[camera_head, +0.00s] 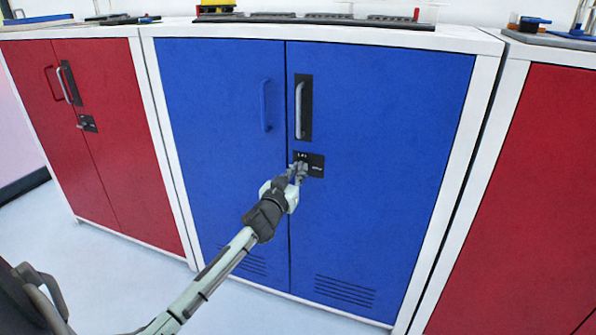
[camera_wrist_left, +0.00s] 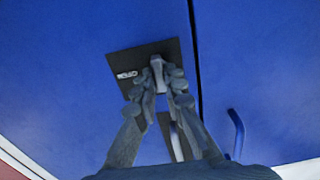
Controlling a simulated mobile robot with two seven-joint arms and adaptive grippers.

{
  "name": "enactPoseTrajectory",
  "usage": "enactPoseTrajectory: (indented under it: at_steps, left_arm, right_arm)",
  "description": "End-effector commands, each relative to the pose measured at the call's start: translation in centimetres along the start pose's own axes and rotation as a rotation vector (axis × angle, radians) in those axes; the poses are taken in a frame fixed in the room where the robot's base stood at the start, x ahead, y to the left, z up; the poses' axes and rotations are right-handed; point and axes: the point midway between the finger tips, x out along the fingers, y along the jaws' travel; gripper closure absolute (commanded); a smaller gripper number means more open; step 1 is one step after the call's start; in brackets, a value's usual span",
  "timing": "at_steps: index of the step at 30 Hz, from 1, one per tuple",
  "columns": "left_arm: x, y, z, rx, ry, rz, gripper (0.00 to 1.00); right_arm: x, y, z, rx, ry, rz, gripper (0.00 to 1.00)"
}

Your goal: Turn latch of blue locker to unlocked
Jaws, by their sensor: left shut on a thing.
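The blue locker (camera_head: 400,130) stands straight ahead with both doors shut. Its latch plate (camera_head: 316,166) is a black plate on the right door, below the grey door handle (camera_head: 300,110). My left gripper (camera_head: 300,168) is at the latch plate and covers its left part in the head view. In the left wrist view, the fingers of my left gripper (camera_wrist_left: 163,88) are shut on the small grey latch (camera_wrist_left: 157,72), one on each side of it. The latch plate (camera_wrist_left: 125,62) carries white lettering, too small to read surely. My right gripper is not in view.
Red lockers stand on the left (camera_head: 90,140) and on the right (camera_head: 530,200). A second handle (camera_head: 265,105), blue, is on the left door of the blue locker. Several items lie on the white locker tops. The pale floor (camera_head: 120,270) in front is clear.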

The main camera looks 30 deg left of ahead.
Motion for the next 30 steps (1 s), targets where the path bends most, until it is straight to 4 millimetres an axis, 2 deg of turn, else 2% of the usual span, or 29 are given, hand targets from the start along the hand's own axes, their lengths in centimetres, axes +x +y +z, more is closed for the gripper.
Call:
enactPoseTrajectory:
  at_steps: [11,19,30]
  left_arm:
    - [0.1,0.0,-0.2,0.187,0.002,-0.001,1.00]
    - [0.1,0.1,-0.3,0.440,0.004,-0.002,1.00]
    - [0.1,0.3,-0.2,0.792,0.005,-0.002,1.00]
  right_arm:
    - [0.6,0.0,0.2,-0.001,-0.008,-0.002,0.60]
    - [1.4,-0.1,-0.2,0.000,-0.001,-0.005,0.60]
    - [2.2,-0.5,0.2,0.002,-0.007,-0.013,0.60]
